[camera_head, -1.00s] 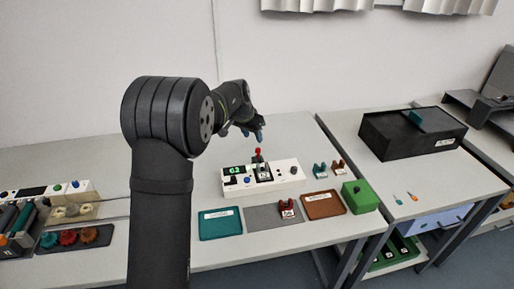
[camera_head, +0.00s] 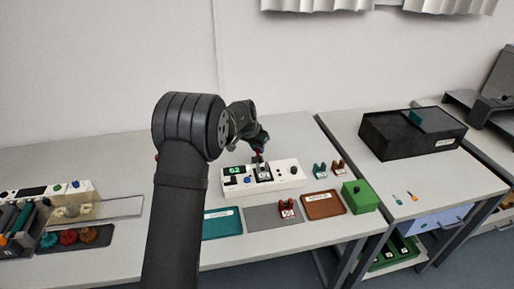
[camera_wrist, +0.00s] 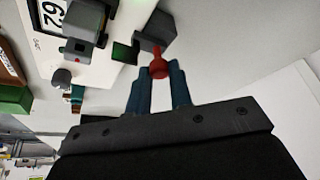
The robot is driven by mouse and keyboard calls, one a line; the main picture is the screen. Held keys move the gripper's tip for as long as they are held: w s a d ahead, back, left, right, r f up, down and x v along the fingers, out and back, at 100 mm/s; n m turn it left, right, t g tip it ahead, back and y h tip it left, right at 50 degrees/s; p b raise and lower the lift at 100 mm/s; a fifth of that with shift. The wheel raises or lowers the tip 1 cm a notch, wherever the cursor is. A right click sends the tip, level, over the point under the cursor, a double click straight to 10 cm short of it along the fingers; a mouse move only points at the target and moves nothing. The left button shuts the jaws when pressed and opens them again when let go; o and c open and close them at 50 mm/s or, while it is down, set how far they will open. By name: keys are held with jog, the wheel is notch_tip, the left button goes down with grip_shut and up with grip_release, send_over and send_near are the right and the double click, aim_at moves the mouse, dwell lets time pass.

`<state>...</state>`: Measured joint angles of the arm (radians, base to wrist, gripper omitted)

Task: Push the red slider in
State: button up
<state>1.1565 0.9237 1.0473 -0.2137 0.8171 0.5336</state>
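A red knob on a short stem (camera_head: 257,153) stands up at the back of a white control box (camera_head: 288,176) in the head view. I take it for the red slider. In the wrist view the red knob (camera_wrist: 158,69) sits between the tips of the two blue fingers of my gripper (camera_wrist: 158,78), in front of a dark grey block (camera_wrist: 157,36). The fingers are very close beside the knob. I cannot tell whether they press on it. In the head view my gripper (camera_head: 261,143) is just above the box, its tips partly hidden.
In front lie a teal tray (camera_head: 221,225), a grey mat (camera_head: 262,218) and a brown tray (camera_head: 324,205). A green box (camera_head: 360,196) stands right. The table behind the box is clear.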

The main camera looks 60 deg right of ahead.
grip_shut()
jog(key=shift+s+a, duration=1.05)
jog(key=shift+a, duration=0.05)
jog(key=o, duration=0.7)
grip_release()
jog(key=shift+c, duration=0.2)
jog(key=v, duration=1.7)
jog(key=shift+r, duration=0.25)
